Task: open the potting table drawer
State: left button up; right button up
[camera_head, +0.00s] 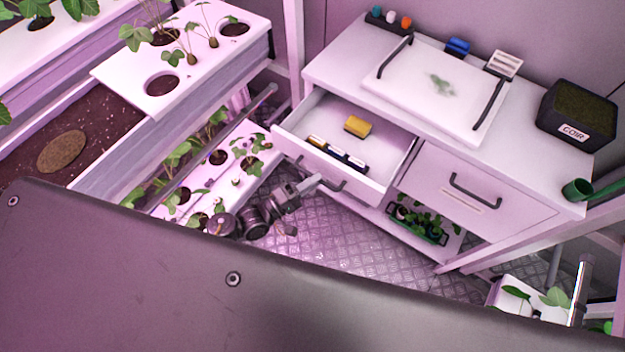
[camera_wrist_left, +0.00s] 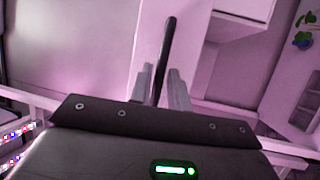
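The potting table (camera_head: 345,60) has a white left drawer (camera_head: 375,188) pulled well out, with its inside showing. A yellow block (camera_head: 357,126) and a row of small blue, white and yellow items lie in it. The dark bar handle (camera_head: 340,186) is on its front. My left gripper (camera_head: 312,183) is at this handle, coming from the lower left. In the left wrist view the dark handle (camera_wrist_left: 167,45) runs between the two grey fingers (camera_wrist_left: 162,85), which sit close on both sides of it. My right gripper is not in view.
A second drawer or door (camera_head: 470,205) on the right is shut. A cutting board, small items and a black coir bin (camera_head: 577,115) stand on the tabletop. A plant tray (camera_head: 425,222) sits on the low shelf. Planting racks (camera_head: 185,80) flank the left; metal floor (camera_head: 365,250) lies between.

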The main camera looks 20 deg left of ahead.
pick_arm(q)
jog(key=shift+o, duration=1.2)
jog(key=b+v, duration=0.2)
jog(key=v, duration=0.9)
